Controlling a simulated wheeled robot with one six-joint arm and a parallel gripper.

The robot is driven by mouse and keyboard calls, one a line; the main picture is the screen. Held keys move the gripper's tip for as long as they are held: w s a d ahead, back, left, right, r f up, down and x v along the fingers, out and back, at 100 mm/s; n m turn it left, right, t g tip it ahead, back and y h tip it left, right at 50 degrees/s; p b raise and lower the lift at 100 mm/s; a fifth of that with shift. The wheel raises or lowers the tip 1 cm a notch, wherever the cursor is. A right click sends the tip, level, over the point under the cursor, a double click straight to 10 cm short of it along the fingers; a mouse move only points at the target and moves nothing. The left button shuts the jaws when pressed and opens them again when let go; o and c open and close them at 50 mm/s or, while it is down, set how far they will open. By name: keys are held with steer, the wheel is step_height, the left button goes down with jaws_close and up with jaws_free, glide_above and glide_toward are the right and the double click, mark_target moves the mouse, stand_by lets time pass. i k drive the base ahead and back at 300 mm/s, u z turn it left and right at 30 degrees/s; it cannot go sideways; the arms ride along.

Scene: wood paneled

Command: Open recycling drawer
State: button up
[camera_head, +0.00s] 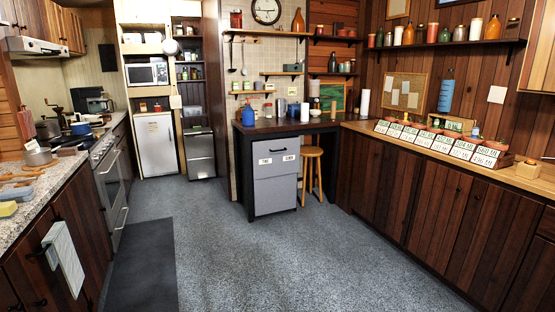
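A grey two-part cabinet (275,190) stands under the dark counter in the middle of the view. It has a shallower upper front and a taller lower front, and both look closed. Two small white labels (288,158) sit side by side on the upper front; their words are too small to read. This looks like the recycling drawer unit, but I cannot tell which part is the recycling drawer. A thin dark handle (278,150) shows near its top. My gripper is not in view.
Open grey carpet (240,260) lies in front of the cabinet. A wooden stool (313,170) stands just right of it. A dark mat (140,265) lies at the left. Counters with wooden fronts (430,205) run along the right, and a stove (112,185) stands left.

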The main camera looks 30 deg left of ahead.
mark_target(272, 157)
steer(key=u, duration=0.05)
steer(key=i, duration=0.85)
steer(key=u, duration=0.4)
steer(key=i, duration=2.4)
steer(key=u, duration=0.7)
steer(key=i, duration=2)
steer(key=u, duration=0.45)
steer(key=i, duration=1.25)
steer(key=z, duration=1.25)
steer(key=k, duration=1)
steer(key=u, duration=1.75)
steer(key=i, duration=0.15)
steer(key=u, duration=0.05)
